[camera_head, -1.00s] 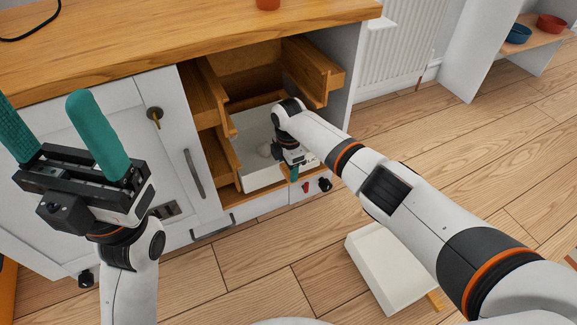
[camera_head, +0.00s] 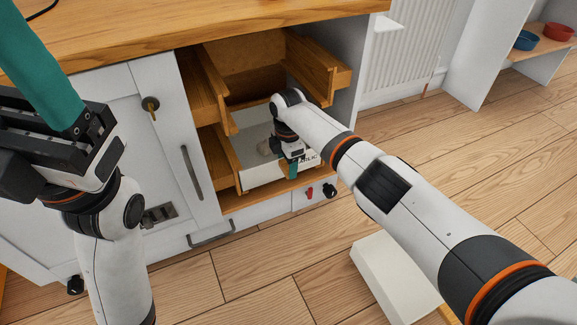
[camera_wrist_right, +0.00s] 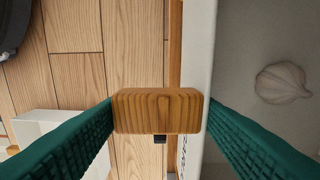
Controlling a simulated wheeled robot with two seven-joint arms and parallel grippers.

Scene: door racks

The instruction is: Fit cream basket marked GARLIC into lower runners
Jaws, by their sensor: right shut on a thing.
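The cream basket (camera_head: 258,176) sits in the lower bay of the white cabinet, between wooden side runners (camera_head: 222,160). The end of its dark lettering shows on the front, partly hidden by my right gripper (camera_head: 291,170). A garlic bulb (camera_head: 264,148) lies inside. My right gripper is shut on the basket's wooden handle (camera_wrist_right: 157,110); in the right wrist view a teal finger presses each side of it. The basket's wall and floor (camera_wrist_right: 240,30) show there too. How far the basket is seated is hard to tell. My left gripper (camera_head: 40,70) is open and empty, its fingertips out of frame.
Upper wooden runners (camera_head: 318,72) stand above the basket, empty between them. A closed cabinet door (camera_head: 120,130) is to the left. Red and black knobs (camera_head: 329,190) are below right. Another cream box (camera_head: 388,275) lies on the floor under my right arm.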

